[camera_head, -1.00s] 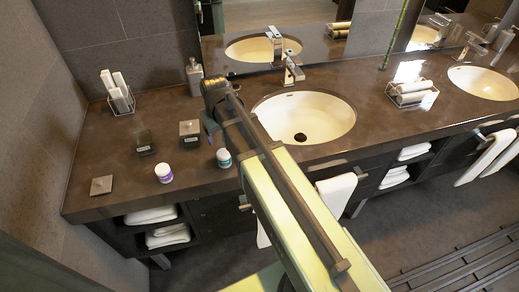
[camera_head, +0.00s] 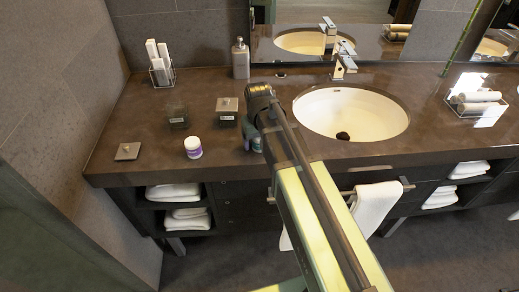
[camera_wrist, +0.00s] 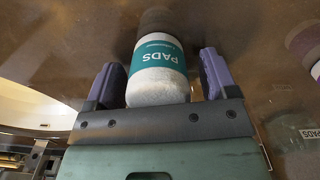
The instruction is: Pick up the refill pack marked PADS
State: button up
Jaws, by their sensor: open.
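The refill pack marked PADS (camera_wrist: 160,70) is a white cylinder with a teal band, its lettering upside down in the wrist view. It stands between the two purple fingers of my gripper (camera_wrist: 158,66), which are open, one on each side, with gaps visible. In the head view the pack (camera_head: 257,143) shows only partly beside my gripper (camera_head: 249,129), behind my arm.
A white jar with a purple band (camera_head: 193,148) stands left of the pack. A lidded canister (camera_head: 227,113) is close by. A dark open container (camera_head: 178,117) and a flat square lid (camera_head: 128,151) lie further left. The sink (camera_head: 350,112) is to the right.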

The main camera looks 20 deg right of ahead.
jog(key=shift+r, duration=0.15)
jog(key=shift+c, duration=0.3)
jog(key=c, duration=0.9)
jog(key=shift+c, duration=0.2)
